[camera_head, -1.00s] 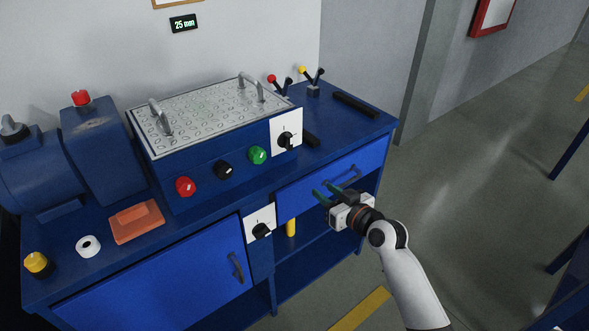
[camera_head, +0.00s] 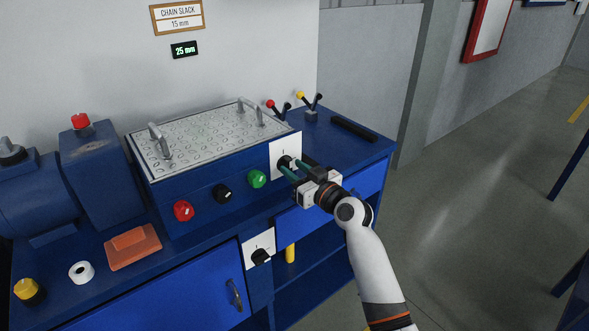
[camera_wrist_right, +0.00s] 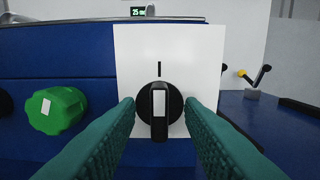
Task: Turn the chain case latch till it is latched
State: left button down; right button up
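The chain case (camera_head: 215,118) is a blue box with a patterned metal lid and two handles. A white plate on its front right carries a black rotary knob (camera_head: 284,162); the same latch knob shows large in the right wrist view (camera_wrist_right: 159,111). Its white-marked grip stands upright, below a short black line on the plate. My right gripper (camera_head: 291,172) is at the knob. In the wrist view its green fingers (camera_wrist_right: 160,112) are open, one on each side of the knob, with gaps between. My left gripper is not in view.
A green knob (camera_head: 257,179), a black knob (camera_head: 222,193) and a red knob (camera_head: 183,211) sit left of the latch. A second white plate with a black knob (camera_head: 260,256) is lower on the bench. Levers (camera_head: 311,107) stand behind right. An orange block (camera_head: 133,248) lies left.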

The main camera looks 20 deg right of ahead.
jog(key=shift+w+a, duration=0.15)
jog(key=shift+w, duration=0.15)
grip_shut()
